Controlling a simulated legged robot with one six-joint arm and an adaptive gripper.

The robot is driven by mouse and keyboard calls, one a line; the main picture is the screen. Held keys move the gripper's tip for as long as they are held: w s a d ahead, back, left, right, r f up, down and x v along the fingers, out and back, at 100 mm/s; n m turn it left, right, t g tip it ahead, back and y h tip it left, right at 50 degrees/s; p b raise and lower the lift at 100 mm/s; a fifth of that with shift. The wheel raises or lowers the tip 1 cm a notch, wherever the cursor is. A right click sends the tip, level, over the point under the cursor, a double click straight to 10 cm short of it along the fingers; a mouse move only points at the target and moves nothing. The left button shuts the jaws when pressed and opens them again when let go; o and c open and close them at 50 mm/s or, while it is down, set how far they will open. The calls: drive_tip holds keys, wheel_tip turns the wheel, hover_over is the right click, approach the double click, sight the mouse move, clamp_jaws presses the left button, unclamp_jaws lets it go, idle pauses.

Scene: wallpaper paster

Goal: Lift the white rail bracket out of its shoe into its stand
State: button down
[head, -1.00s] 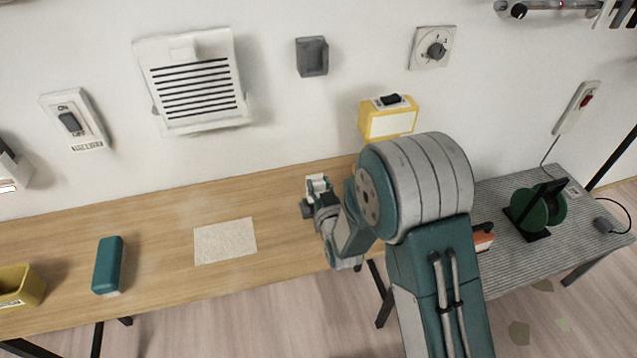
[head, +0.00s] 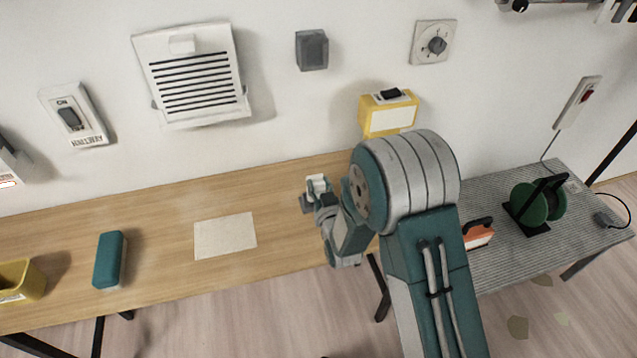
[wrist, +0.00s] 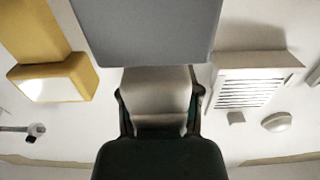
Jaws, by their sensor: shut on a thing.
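The white rail bracket (head: 317,184) is a small pale piece at the end of my arm, above the far side of the wooden bench. My gripper (head: 310,197) is shut on it. In the wrist view the pale bracket (wrist: 157,90) sits between the dark fingers, and a large grey block (wrist: 145,30) covers the top of the picture beyond it. I cannot tell whether this block is the shoe or touches the bracket. A grey pocket-like holder (head: 312,50) is on the wall above. I cannot identify the stand with certainty.
A pale sheet (head: 225,236), a teal block (head: 109,260) and a yellow bin (head: 20,281) are on the bench to the left. A yellow box (head: 389,112) is behind my arm. A white vent (head: 190,76) is on the wall. A green reel (head: 530,204) stands at right.

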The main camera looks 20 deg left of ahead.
drive_tip(key=shift+f, duration=0.35)
drive_tip(key=shift+c, duration=1.1)
unclamp_jaws()
drive_tip(key=shift+s+f, duration=0.1)
drive_tip(key=v, duration=1.1)
drive_tip(key=shift+s+d, duration=0.15)
drive_tip(key=shift+s, duration=0.2)
drive_tip(key=shift+w, duration=0.1)
